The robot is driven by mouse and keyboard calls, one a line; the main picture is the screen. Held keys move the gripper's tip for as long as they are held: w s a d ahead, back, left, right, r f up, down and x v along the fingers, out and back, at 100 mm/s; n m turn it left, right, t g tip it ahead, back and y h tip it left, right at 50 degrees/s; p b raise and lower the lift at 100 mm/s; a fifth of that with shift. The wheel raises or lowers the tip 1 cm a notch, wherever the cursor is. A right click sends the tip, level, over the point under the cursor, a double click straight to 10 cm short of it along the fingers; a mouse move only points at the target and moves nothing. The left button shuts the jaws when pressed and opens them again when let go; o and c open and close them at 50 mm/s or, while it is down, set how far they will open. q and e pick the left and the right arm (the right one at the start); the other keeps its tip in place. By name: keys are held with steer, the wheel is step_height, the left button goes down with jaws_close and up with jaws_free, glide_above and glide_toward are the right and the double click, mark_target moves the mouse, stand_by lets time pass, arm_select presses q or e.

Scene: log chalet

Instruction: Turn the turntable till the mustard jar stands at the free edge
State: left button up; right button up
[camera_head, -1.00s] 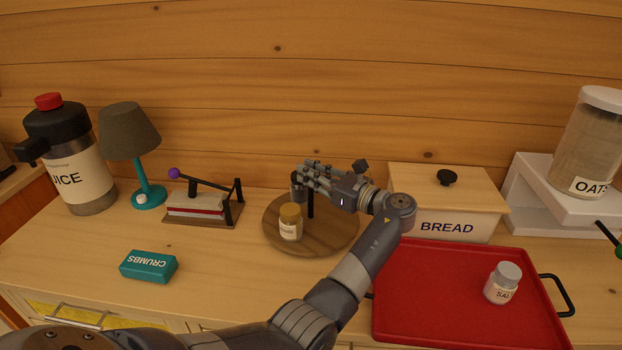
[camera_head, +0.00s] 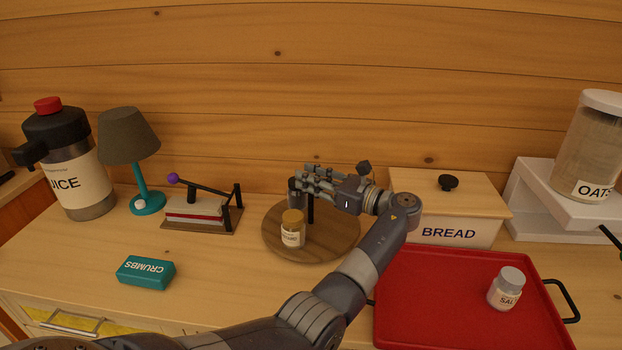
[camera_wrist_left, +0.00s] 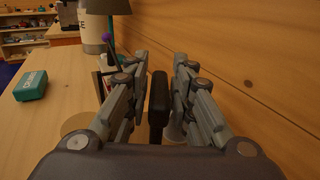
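The turntable (camera_head: 340,240) is a round brown wooden disc at the middle of the counter. The mustard jar (camera_head: 293,232), with a yellow-brown lid and pale label, stands on its front-left part. A dark upright post (camera_head: 311,210) rises from the turntable; it also shows in the wrist view (camera_wrist_left: 158,108). My left gripper (camera_head: 308,180) is over the back of the turntable, its fingers on either side of the post. The fingers look apart, with small gaps beside the post. A grey jar-like thing (camera_head: 295,192) is partly hidden behind the fingers. My right gripper is not in view.
A bread box (camera_head: 450,233) stands to the right, behind a red tray (camera_head: 430,300) with a salt jar (camera_head: 506,290). A lever press (camera_head: 200,212) and teal lamp (camera_head: 148,200) stand left. A teal crumbs box (camera_head: 146,272) lies front left. Counter in front of the turntable is clear.

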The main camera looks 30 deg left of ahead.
arm_select(q)
steer(key=d, duration=1.2)
